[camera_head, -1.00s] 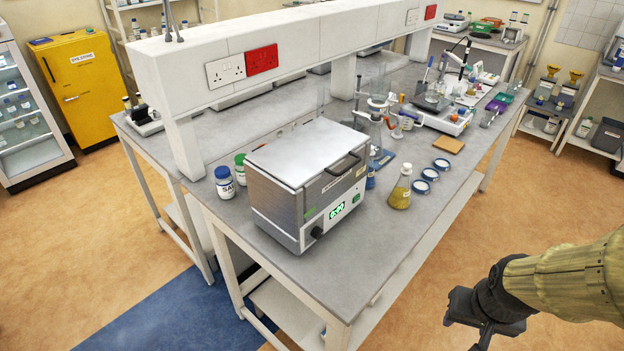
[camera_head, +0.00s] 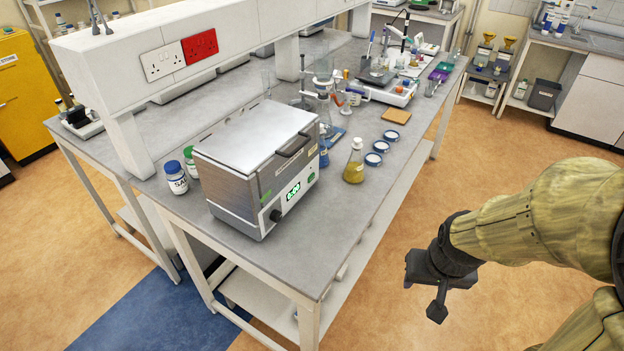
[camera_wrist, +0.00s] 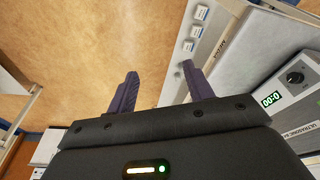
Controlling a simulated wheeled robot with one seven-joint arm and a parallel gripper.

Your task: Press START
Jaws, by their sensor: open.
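A silver box-shaped device (camera_head: 232,181) with a closed lid and front handle stands on the near end of the bench. Its front has a lit green display (camera_head: 293,191), a black knob (camera_head: 275,215) and a green button (camera_head: 311,177). In the wrist view the display (camera_wrist: 271,99) and knob (camera_wrist: 295,77) show at the right edge. My gripper (camera_head: 424,290) hangs over the floor, right of the bench and apart from the device. In the wrist view my gripper (camera_wrist: 158,82) has its two fingers spread, with nothing between them. Any START lettering is too small to read.
A flask of yellow liquid (camera_head: 354,164) and several blue-rimmed dishes (camera_head: 373,159) stand right of the device. Two capped bottles (camera_head: 176,178) stand on its left. A socket beam (camera_head: 123,79) runs above the bench. The floor (camera_head: 470,190) right of the bench is clear.

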